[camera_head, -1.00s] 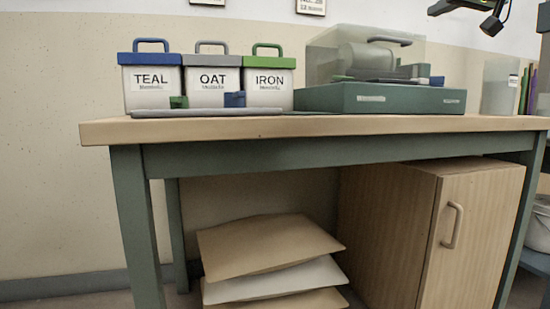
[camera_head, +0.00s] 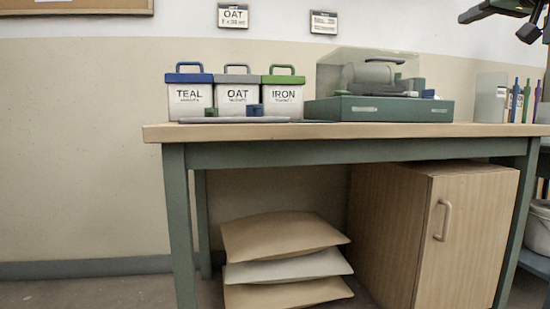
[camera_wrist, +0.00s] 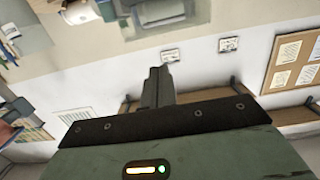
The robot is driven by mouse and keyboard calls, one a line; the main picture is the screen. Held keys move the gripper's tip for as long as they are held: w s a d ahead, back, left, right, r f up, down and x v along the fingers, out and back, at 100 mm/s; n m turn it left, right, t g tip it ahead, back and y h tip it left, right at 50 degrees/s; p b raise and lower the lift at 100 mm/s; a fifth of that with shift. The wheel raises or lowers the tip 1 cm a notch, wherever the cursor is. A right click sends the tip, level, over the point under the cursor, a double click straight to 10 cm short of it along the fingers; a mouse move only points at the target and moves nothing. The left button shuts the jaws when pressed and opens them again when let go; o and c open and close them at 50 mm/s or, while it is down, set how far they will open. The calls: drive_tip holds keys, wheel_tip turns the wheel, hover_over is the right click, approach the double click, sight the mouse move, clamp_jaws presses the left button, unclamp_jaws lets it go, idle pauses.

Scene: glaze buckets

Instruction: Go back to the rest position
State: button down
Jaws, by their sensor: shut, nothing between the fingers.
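My gripper (camera_wrist: 160,80) shows in the wrist view, with its dark fingers together and nothing between them. It points toward open room and touches nothing that I can see. In the head view, three lidded white buckets stand in a row on the bench (camera_head: 330,131). The TEAL bucket (camera_head: 189,96) has a blue lid, the OAT bucket (camera_head: 236,97) a grey lid and the IRON bucket (camera_head: 283,96) a green lid. All three are upright with their handles up.
Below are stacked sacks (camera_head: 280,240) and a wooden cabinet (camera_head: 465,235). Floor at the left is clear.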

drive_tip(key=s+a+f+n+g+y+p, duration=0.1)
drive_tip(key=s+a+f+g+p, duration=0.3)
drive_tip(key=a+f, duration=0.65)
drive_tip(key=s+a+f+n+g+y+p, duration=0.15)
drive_tip(key=a+f+g+p, duration=0.35)
drive_tip(key=a+f, duration=0.6)
drive_tip(key=s+a+f+g+h+p, duration=0.2)
drive_tip(key=s+a+f+g+p, duration=0.4)
drive_tip(key=s, duration=0.8)
drive_tip(key=s+d+f+n+g+h+p, duration=0.15)
drive_tip(key=s+f, duration=0.25)
drive_tip(key=s, duration=0.4)
drive_tip(key=s+f+n+h+p, duration=0.1)
drive_tip(key=s+f+h+p, duration=0.2)
drive_tip(key=s, duration=0.5)
wheel_tip(320, 180, up, 36)
drive_tip(key=y+p, duration=0.1)
drive_tip(key=p, duration=3.5)
drive_tip(key=shift+f, duration=0.1)
